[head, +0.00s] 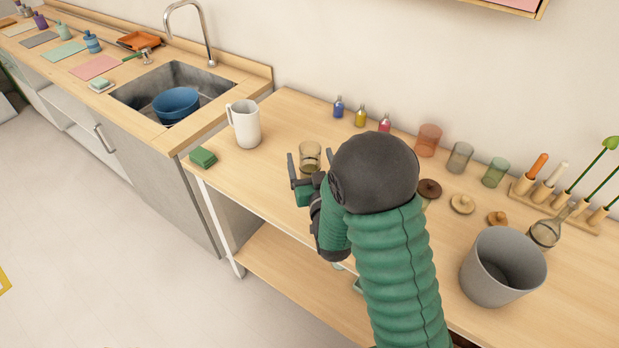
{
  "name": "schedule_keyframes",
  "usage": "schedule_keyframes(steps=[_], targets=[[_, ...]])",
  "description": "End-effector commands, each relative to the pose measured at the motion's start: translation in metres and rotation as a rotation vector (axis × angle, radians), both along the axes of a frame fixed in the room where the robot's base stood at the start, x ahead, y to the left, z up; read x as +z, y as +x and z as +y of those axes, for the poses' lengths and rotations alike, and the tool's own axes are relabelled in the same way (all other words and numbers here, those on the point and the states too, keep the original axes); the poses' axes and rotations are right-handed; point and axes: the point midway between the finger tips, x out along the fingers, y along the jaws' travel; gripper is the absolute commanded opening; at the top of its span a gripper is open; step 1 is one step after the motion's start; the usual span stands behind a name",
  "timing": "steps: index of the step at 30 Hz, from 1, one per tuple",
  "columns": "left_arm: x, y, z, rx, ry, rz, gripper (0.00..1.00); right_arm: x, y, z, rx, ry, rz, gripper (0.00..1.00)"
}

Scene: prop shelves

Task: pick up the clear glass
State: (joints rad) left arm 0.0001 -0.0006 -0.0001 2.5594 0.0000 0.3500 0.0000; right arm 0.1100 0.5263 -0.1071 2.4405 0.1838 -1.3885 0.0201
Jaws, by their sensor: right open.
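A small see-through glass (311,151) with a faint tan tint stands upright on the wooden counter, right of the white pitcher. My right gripper (309,161) is open at the glass, with one finger on its left side and the other on its right. The jaws look empty of any grip; whether a finger touches the glass cannot be told. The glass's lower part is partly hidden by my gripper. My left gripper is not in view.
A white pitcher (244,124) and a green sponge (203,157) stand left of my gripper. Small bottles (361,116) line the wall. Red (428,140), grey (460,157) and green (495,172) glasses stand right of my arm, with a grey bucket (483,278) nearer the front.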

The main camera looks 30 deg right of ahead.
Motion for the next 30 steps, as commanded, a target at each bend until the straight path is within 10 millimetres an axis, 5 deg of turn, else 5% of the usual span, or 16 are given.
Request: schedule_keyframes(steps=[9, 17, 30], targets=[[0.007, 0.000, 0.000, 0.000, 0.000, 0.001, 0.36, 0.000, 0.044, -0.020, -0.001, 0.000, 0.000, 0.82], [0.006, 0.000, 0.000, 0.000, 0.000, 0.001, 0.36, -0.001, 0.051, -0.023, -0.001, 0.001, 0.002, 0.82], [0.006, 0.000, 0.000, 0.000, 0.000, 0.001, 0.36, -0.001, 0.051, -0.023, -0.001, 0.002, 0.001, 0.27]])
